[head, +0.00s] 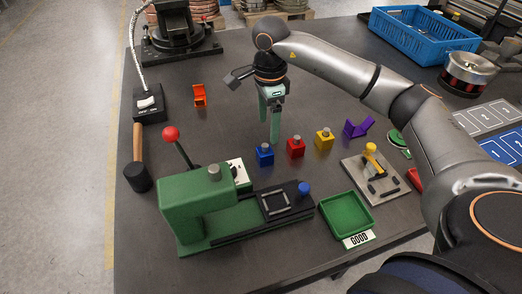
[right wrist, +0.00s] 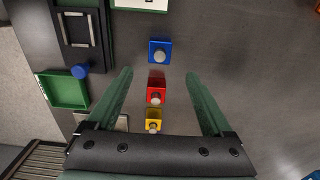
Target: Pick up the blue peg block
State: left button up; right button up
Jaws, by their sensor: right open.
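The blue peg block (head: 264,155) is a small blue cube with a grey peg on top, standing on the dark table. It also shows in the right wrist view (right wrist: 159,51), upright, beyond the fingertips. My right gripper (head: 270,138) hangs with its green fingers pointing down, above and behind the blue block in the head view. In the right wrist view my right gripper (right wrist: 158,85) is open, its fingers apart, with nothing held between them. A red peg block (head: 296,147) and a yellow peg block (head: 323,138) stand in a row beside the blue one. My left gripper is not in view.
A green press (head: 200,205) with a red-knobbed lever stands in front of the blue block. A green tray (head: 347,213) labelled GOOD lies at front right.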

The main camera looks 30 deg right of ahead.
aim_at(265, 145)
notch_tip(265, 145, down, 5)
jog(key=shift+s+r, duration=0.1)
jog(key=shift+a+f, duration=0.2)
jog(key=shift+f, duration=1.1)
jog(key=shift+a+f, duration=0.2)
jog(key=shift+f, duration=1.1)
grip_shut()
